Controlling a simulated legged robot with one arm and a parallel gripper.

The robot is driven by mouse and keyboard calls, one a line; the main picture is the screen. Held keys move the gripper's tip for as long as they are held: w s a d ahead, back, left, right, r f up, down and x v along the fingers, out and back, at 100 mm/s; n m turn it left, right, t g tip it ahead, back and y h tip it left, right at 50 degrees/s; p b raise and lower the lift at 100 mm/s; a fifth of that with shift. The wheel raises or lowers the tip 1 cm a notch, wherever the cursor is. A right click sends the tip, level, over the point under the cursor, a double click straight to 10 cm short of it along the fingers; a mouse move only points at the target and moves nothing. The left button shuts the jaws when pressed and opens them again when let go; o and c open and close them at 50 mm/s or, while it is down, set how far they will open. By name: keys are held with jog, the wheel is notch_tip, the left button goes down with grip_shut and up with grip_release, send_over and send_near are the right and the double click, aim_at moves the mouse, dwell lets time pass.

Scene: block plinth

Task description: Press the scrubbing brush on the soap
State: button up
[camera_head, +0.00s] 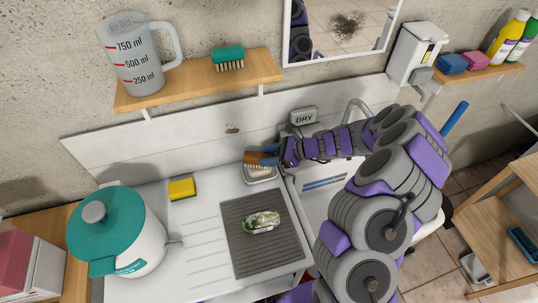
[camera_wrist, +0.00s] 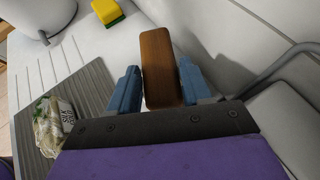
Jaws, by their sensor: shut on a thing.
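A brown wooden scrubbing brush (camera_head: 252,158) is in my gripper (camera_head: 269,158), above a small white dish (camera_head: 262,177) at the back of the counter. In the wrist view the brush's wooden back (camera_wrist: 160,62) sits between the two blue fingers of my gripper (camera_wrist: 158,88). Its bristle side is mostly hidden there. The brush covers part of the dish, so I cannot clearly make out soap in it or whether they touch. A second brush, teal with pale bristles (camera_head: 228,58), stands on the wooden shelf.
A grey ribbed mat (camera_head: 240,262) holds a pale, green-flecked packet (camera_head: 261,223). A yellow sponge (camera_head: 182,189) lies left, near a teal-lidded white pot (camera_head: 142,250). The sink (camera_head: 322,195) is right. The shelf (camera_head: 190,88) with a measuring jug (camera_head: 137,60) hangs above.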

jog(key=shift+a+f, duration=0.1)
jog(key=shift+a, duration=0.05)
jog(key=shift+f, duration=0.45)
dwell(1.6)
jog(key=shift+r+p, duration=2.65)
jog(key=shift+r, duration=0.95)
jog(key=shift+f, duration=0.1)
